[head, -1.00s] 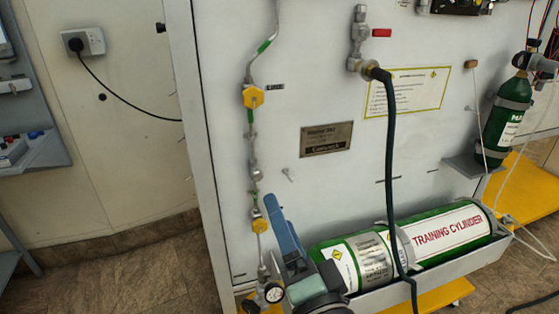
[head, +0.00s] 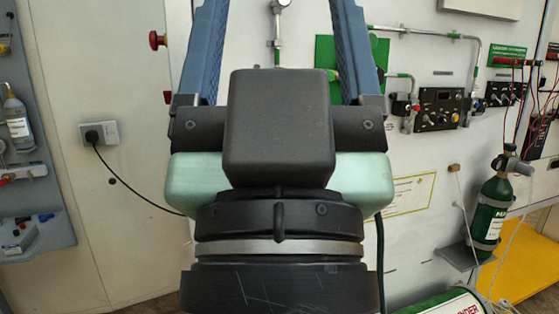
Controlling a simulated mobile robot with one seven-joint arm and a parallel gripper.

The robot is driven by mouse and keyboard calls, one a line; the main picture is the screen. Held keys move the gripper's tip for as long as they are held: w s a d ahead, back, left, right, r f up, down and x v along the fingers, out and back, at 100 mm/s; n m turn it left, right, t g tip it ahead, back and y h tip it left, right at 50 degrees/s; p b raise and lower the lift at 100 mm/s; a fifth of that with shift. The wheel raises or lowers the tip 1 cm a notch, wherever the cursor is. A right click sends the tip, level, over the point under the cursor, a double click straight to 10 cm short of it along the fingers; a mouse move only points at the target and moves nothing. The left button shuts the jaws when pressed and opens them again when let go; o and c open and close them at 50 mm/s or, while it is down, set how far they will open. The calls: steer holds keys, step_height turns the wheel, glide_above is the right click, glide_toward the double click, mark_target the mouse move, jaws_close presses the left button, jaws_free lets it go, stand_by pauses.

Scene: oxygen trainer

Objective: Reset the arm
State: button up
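My gripper (head: 277,40) is large in the middle of the head view, close to the camera and pointing up. Its two blue fingers stand wide apart with nothing between them, though their tips run past the top edge of the picture. The gripper and wrist hide much of the white trainer panel (head: 440,50) behind them. The green training cylinder (head: 437,304) shows only in part at the bottom right.
A smaller green cylinder (head: 490,208) stands on a grey bracket at the right. Control boxes (head: 440,108) with red wires sit on the panel. A wall socket (head: 100,135) with a black plug and cable is at the left, near a grey shelf unit (head: 40,90).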

step_height(320, 180, up, 17)
steer(key=p, duration=1.4)
steer(key=shift+p, duration=0.4)
